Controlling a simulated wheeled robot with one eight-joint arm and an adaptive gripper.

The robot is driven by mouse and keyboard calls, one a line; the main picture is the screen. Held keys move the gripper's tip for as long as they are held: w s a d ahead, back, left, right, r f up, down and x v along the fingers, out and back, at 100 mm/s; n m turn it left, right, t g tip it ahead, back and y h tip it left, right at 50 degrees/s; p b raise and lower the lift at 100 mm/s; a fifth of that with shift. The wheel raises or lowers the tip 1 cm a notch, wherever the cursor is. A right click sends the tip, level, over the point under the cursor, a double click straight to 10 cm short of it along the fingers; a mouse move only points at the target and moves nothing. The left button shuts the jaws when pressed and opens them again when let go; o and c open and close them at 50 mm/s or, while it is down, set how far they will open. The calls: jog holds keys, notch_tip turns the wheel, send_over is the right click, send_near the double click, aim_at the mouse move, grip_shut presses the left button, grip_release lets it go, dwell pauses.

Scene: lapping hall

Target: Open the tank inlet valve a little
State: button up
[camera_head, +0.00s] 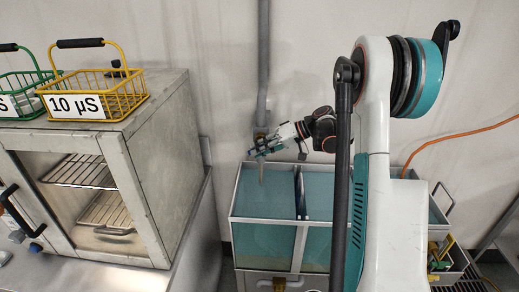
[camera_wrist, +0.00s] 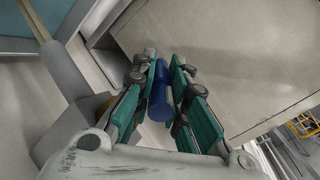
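A blue cylindrical handle (camera_wrist: 160,95) lies between the teal fingers of my gripper (camera_wrist: 164,75) in the wrist view. The fingers are close along both its sides and look shut on it. In the camera_head view my gripper (camera_head: 264,148) is small and sits at the pipe's lower end, just above the back left of the tank (camera_head: 265,222). The handle and the valve body are hard to make out there, partly hidden by the gripper. A brassy fitting (camera_head: 260,134) shows on the grey pipe (camera_head: 263,60).
A grey cabinet (camera_head: 170,135) with a wire basket labelled 10 µS (camera_head: 125,92) and a green basket (camera_head: 22,82) on top stands at the left. An orange cable (camera_head: 460,133) hangs along the wall at the right. The wall stands close behind the pipe.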

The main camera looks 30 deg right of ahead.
jog(key=shift+o, duration=1.4)
jog(key=shift+d, duration=0.1)
jog(key=v, duration=1.2)
